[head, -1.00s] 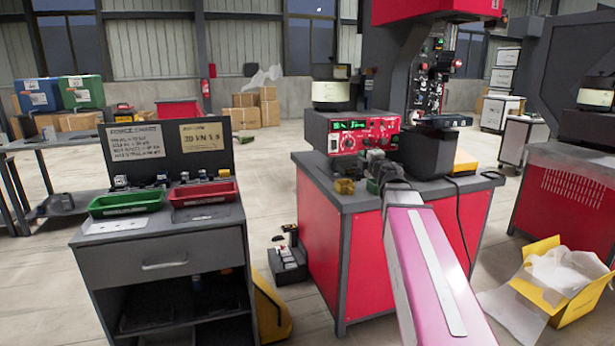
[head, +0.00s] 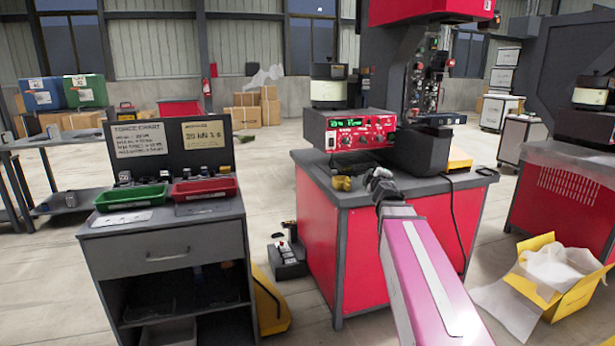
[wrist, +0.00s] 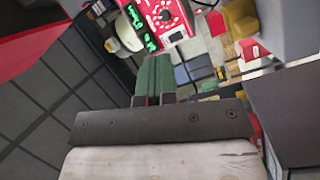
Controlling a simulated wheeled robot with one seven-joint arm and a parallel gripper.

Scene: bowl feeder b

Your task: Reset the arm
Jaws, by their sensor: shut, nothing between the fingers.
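My gripper (head: 378,176) is at the end of my pink and white arm, over the front part of the red bench (head: 322,245). Its fingers look closed together and hold nothing. In the wrist view the gripper (wrist: 154,62) shows as a narrow greenish pair of fingers beyond a dark bracket. The red control box (head: 350,132) with green digits stands on the bench behind the gripper, and it also shows at the top of the wrist view (wrist: 162,18). I cannot tell the gap between the fingers and the bench top.
A small yellow part (head: 341,183) lies on the bench left of my gripper. A press (head: 400,75) stands behind. A grey cabinet (head: 165,255) with a green tray (head: 132,196) and red tray (head: 204,188) is at left. An open yellow box (head: 560,290) lies on the floor at right.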

